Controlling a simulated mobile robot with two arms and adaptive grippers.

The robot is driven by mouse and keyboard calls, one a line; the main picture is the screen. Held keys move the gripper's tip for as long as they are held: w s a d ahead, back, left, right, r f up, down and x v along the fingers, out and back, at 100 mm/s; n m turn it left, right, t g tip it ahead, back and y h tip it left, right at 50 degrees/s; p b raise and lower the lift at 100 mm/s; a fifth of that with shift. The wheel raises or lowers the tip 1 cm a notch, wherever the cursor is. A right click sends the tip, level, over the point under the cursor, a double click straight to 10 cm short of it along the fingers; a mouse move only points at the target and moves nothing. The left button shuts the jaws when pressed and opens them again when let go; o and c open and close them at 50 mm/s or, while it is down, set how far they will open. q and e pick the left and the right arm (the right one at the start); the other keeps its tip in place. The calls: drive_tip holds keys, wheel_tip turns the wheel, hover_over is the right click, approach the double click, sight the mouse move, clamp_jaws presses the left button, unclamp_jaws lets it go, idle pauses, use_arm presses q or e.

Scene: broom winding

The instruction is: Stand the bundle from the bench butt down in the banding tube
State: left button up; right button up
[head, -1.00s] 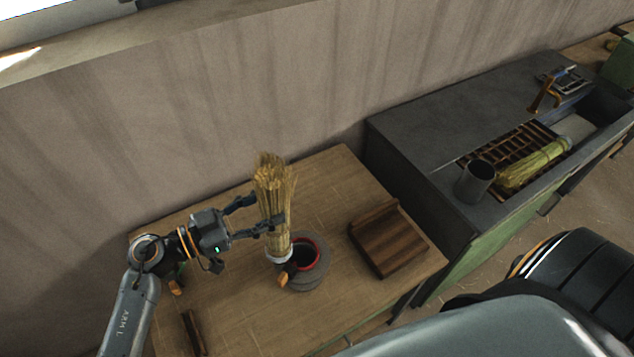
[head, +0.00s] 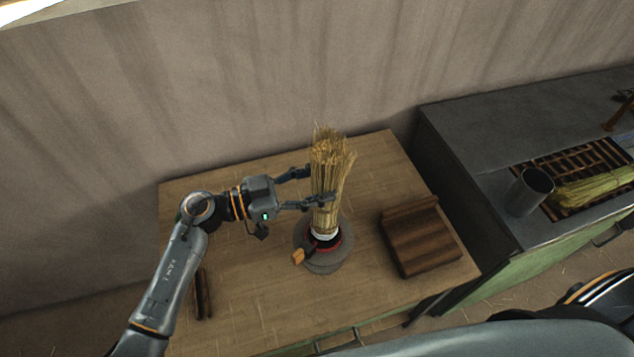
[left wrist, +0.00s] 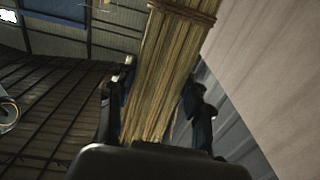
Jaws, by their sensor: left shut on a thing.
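My left gripper (head: 320,186) is shut on the straw bundle (head: 332,160) around its middle. The bundle is nearly upright, with its loose, bushy end up and its pale-banded end down. The banding tube (head: 325,262), a squat grey round vessel with a red inner rim and an orange lever, stands on the wooden bench (head: 240,300). The bundle's lower end is at the tube's mouth; I cannot tell whether it is inside or just above. In the left wrist view the bundle (left wrist: 168,70) runs up between the fingers. My right gripper is not in view.
A dark wooden block (head: 420,238) sits right of the tube. A dark strip (head: 203,293) lies on the left of the bench. On the dark counter at right are a metal cylinder (head: 528,190), a slatted rack (head: 570,165) and another straw bundle (head: 600,187).

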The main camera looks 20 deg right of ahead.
sight(314, 211)
use_arm(q)
drive_tip(key=shift+a+f+b, duration=0.15)
drive_tip(key=shift+f+b, duration=0.25)
drive_tip(key=shift+f, duration=0.35)
wheel_tip(314, 211, down, 2)
drive_tip(key=shift+b, duration=0.55)
wheel_tip(314, 211, down, 2)
drive_tip(key=shift+b, duration=0.55)
drive_tip(key=shift+f+b, duration=1.15)
drive_tip(key=shift+f, duration=0.95)
drive_tip(key=o, duration=1.3)
drive_tip(key=shift+c, duration=0.2)
